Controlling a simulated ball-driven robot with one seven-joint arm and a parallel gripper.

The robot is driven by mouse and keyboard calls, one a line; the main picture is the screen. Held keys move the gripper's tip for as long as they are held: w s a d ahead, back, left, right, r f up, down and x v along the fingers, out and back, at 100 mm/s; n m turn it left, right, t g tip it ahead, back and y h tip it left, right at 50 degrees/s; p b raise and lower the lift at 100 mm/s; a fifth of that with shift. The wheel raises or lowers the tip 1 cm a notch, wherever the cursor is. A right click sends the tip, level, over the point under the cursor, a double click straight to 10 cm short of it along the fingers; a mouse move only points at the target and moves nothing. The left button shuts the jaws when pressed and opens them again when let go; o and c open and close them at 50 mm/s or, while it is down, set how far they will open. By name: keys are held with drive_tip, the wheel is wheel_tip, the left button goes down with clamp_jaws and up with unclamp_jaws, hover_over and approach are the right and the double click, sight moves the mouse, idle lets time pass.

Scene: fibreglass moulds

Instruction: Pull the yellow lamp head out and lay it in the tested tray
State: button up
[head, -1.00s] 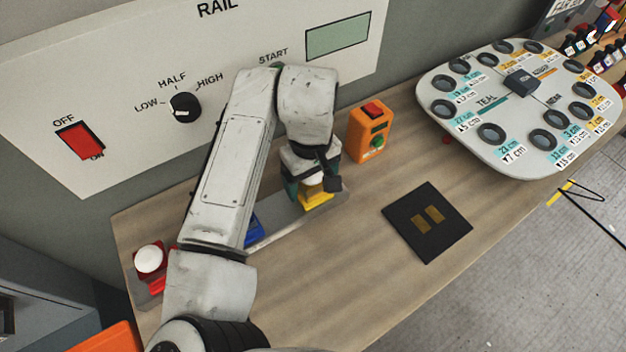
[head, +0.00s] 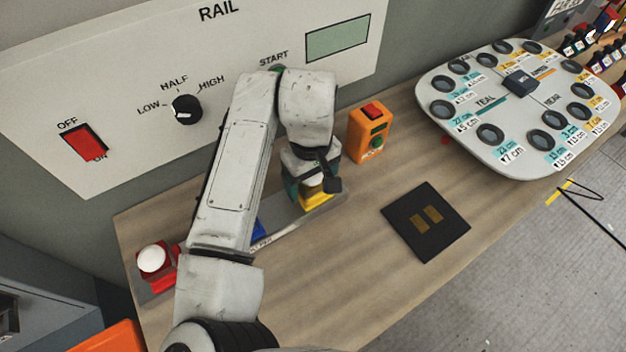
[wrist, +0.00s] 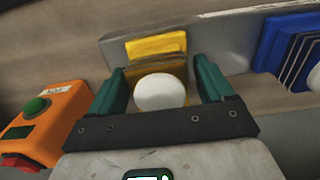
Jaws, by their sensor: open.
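The yellow lamp head (head: 316,200) sits at the right end of a grey strip on the bench. My gripper (head: 310,186) is directly over it, hiding much of it. In the wrist view, the yellow lamp head (wrist: 158,48) shows its white dome between the two green fingers of my gripper (wrist: 160,78). The fingers are open, one on each side of the dome, with a gap visible on the right; contact on the left is unclear. I cannot make out a tray marked tested.
A blue unit (head: 257,230) and a red lamp with white dome (head: 152,258) stand along the strip to the left. An orange box (head: 369,133) with a green button is close on the right. A black pad (head: 398,222) lies on otherwise clear bench.

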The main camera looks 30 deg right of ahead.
drive_tip(key=c, duration=1.3)
drive_tip(key=shift+r, duration=0.1)
drive_tip(key=shift+r, duration=0.1)
drive_tip(key=shift+r+p, duration=2.75)
drive_tip(key=shift+r, duration=0.1)
